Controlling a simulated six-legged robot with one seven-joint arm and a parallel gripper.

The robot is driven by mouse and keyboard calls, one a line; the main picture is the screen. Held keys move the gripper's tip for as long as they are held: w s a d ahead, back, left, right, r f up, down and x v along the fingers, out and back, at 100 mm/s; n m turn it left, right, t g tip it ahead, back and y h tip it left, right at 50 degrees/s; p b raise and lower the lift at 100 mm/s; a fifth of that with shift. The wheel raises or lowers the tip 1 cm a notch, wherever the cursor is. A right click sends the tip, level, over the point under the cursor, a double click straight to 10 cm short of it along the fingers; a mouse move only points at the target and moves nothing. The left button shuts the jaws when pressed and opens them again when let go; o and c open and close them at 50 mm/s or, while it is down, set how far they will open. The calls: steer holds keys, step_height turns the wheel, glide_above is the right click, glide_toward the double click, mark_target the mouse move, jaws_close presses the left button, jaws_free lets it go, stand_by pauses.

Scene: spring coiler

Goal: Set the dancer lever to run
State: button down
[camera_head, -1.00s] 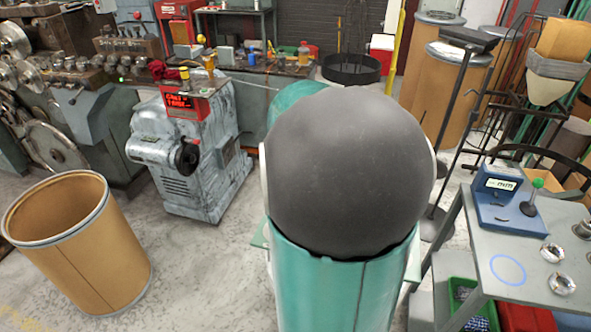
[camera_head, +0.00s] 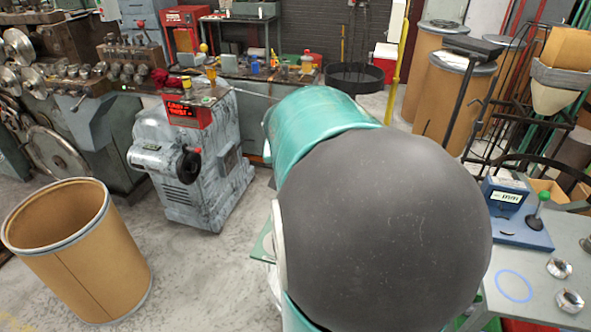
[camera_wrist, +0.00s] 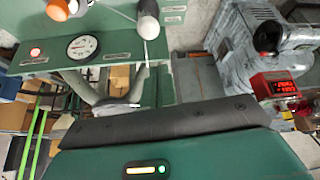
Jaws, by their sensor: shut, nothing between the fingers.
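I cannot pick out the dancer lever with certainty. In the wrist view a green panel (camera_wrist: 110,45) carries a round gauge (camera_wrist: 82,46) and a lit red lamp (camera_wrist: 36,52). An orange ball knob (camera_wrist: 57,10) and a pale grey rounded knob (camera_wrist: 148,27) with a thin rod show at the top edge; either may belong to a lever. My gripper (camera_wrist: 162,118) fills the bottom of that view as a dark bar and green body. It is shut and empty, apart from both knobs. In the head view my arm hides the gripper and the panel.
A grey machine (camera_head: 205,170) with a red display (camera_head: 188,112) stands left of my arm; the display also shows in the wrist view (camera_wrist: 275,84). A brown drum (camera_head: 85,255) stands at front left. A side table (camera_head: 540,290) with a blue gauge stand (camera_head: 510,215) is at right.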

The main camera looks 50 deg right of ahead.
steer(key=a+r, duration=0.1)
steer(key=s+a+r, duration=0.2)
steer(key=a, duration=0.1)
stand_by(0.5)
steer(key=s+a+n+t+y, duration=0.1)
steer(key=a+n, duration=0.4)
steer(key=a, duration=1)
steer(key=s+a+n+t+y, duration=0.1)
steer(key=s+a+n+y, duration=0.3)
steer(key=a, duration=1.1)
steer(key=shift+s+r+n+t, duration=0.25)
steer(key=shift+s+n+t, duration=0.1)
steer(key=shift+n, duration=0.65)
steer(key=shift+d, duration=0.2)
